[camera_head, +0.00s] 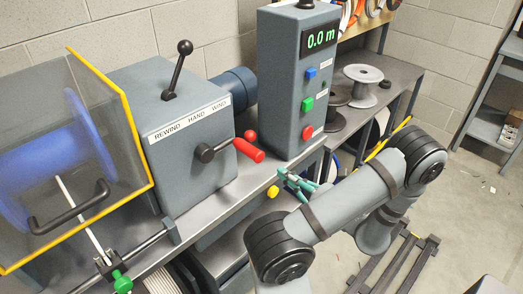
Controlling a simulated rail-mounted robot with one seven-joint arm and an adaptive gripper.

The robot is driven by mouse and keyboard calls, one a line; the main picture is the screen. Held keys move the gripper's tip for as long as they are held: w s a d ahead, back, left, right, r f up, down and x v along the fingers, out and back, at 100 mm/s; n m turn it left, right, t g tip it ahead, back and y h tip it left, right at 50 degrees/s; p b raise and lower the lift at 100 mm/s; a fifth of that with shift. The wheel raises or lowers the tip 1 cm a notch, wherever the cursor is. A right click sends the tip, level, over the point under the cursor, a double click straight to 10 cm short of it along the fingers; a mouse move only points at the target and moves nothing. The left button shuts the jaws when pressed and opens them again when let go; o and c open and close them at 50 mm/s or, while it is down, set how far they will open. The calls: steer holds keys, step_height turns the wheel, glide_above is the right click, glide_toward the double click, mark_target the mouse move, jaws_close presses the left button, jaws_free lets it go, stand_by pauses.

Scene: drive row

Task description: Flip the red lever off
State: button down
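Two red-tipped parts show on the front right of the grey winder box (182,160). One is a red cylindrical grip (249,150) on a short arm from a black hub (205,153), pointing right and slightly down. The other is a small red ball (249,135) just above the grip; its stem is mostly hidden. I cannot tell for certain which one is the red lever. A black ball-topped lever (177,69) stands tilted on top of the box. My arm crosses the lower right and leaves at the bottom edge.
A control post (283,90) has blue, green and red buttons; its display reads 0.0 m. A yellow-edged clear guard (134,125) covers a blurred blue reel (55,165) at left. Empty spools (362,83) stand behind.

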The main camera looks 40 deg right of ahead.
steer(key=w, duration=0.7)
steer(key=shift+w+a+f+p, duration=0.15)
steer(key=shift+f+p, duration=0.1)
steer(key=shift+p, duration=0.05)
steer(key=shift+w+r+p, duration=0.4)
steer(key=shift+w+r, duration=0.35)
steer(key=shift+w, duration=0.35)
steer(key=shift+w+d+r, duration=0.25)
steer(key=shift+w+r, duration=0.3)
steer(key=shift+w, duration=0.1)
steer(key=shift+p, duration=0.3)
